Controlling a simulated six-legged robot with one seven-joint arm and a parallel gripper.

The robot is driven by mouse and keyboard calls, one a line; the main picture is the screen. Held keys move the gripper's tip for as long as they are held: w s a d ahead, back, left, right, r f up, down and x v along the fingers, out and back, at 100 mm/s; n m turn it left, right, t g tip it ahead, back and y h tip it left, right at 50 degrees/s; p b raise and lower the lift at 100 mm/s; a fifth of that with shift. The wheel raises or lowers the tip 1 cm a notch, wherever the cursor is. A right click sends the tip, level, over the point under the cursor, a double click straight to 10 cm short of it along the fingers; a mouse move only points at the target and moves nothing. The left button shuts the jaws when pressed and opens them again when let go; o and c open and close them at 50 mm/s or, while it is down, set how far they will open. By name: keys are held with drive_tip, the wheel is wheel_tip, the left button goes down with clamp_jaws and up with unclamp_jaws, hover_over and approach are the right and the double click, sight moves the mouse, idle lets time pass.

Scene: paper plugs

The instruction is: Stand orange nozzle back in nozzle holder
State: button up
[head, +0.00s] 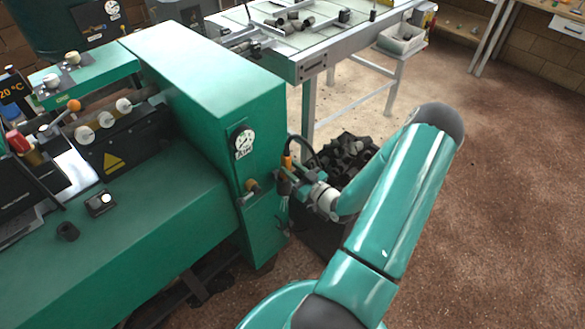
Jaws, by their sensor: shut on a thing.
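The orange nozzle (287,162) shows as a small upright orange piece at my gripper, beside the end face of the green machine. My gripper (286,178) is shut on it, and the jaws hide its lower part. I cannot make out the nozzle holder for certain; the gripper and arm cover part of this area. I cannot tell whether the nozzle touches a holder.
The green machine (205,85) fills the left, with a gauge (244,143) and brass fitting (252,187) on its end. A bin of dark plugs (347,153) stands close behind my gripper. A work table (335,42) stands behind; brown floor (500,220) is clear at right.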

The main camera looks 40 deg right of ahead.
drive_tip(key=o, duration=1.1)
drive_tip(key=shift+c, duration=0.2)
drive_tip(key=s, duration=1.3)
drive_tip(key=shift+s+d+f, duration=0.2)
drive_tip(key=shift+s+f, duration=0.2)
drive_tip(key=shift+f, duration=0.05)
drive_tip(key=shift+s, duration=0.1)
